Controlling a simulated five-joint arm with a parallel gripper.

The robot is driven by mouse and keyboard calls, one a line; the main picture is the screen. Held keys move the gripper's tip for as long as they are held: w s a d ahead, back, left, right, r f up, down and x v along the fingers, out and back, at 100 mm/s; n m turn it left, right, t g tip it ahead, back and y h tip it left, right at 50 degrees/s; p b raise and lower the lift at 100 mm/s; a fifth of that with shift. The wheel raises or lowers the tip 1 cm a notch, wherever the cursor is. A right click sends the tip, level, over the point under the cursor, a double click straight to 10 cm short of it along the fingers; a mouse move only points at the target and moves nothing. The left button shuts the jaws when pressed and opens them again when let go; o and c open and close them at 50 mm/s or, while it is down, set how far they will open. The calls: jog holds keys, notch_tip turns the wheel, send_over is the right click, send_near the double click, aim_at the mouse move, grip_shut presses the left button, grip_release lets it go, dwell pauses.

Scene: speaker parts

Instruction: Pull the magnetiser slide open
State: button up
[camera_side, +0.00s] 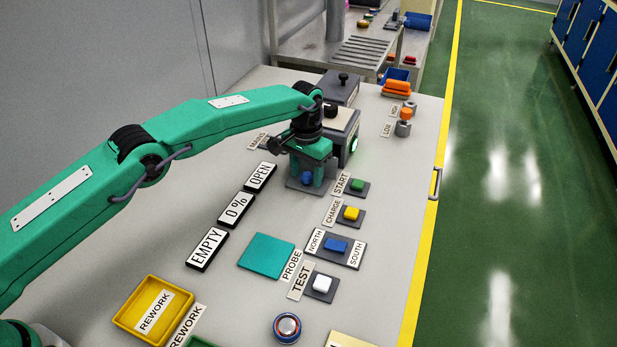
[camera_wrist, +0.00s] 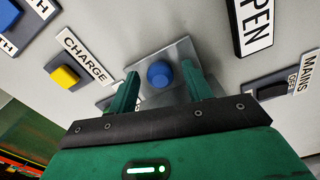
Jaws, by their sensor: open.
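The magnetiser (camera_side: 338,120) is a dark box with a pale top at the back of the bench, partly hidden by my arm. Its slide appears to be the grey plate (camera_wrist: 182,50) with a round blue knob (camera_wrist: 159,74). The knob also shows in the side view (camera_side: 307,177), low between my fingers. My gripper (camera_side: 307,174) is open and points down over the plate. In the wrist view my gripper (camera_wrist: 160,72) has one finger on each side of the knob, with a visible gap; contact is not clear.
Signs reading OPEN (camera_side: 261,177), 0 % (camera_side: 236,209) and EMPTY (camera_side: 207,249) lie left of the plate. A green START button (camera_side: 357,185) and yellow CHARGE button (camera_side: 351,213) stand to its right. The MAINS switch (camera_wrist: 272,90) is near. A teal pad (camera_side: 266,256) lies in front.

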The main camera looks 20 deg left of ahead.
jog(key=shift+f, duration=0.35)
jog(key=shift+c, duration=0.2)
grip_shut()
jog(key=shift+s+r, duration=0.1)
jog(key=shift+s, duration=0.05)
jog(key=shift+s+d, duration=0.2)
jog(key=shift+s, duration=4.1)
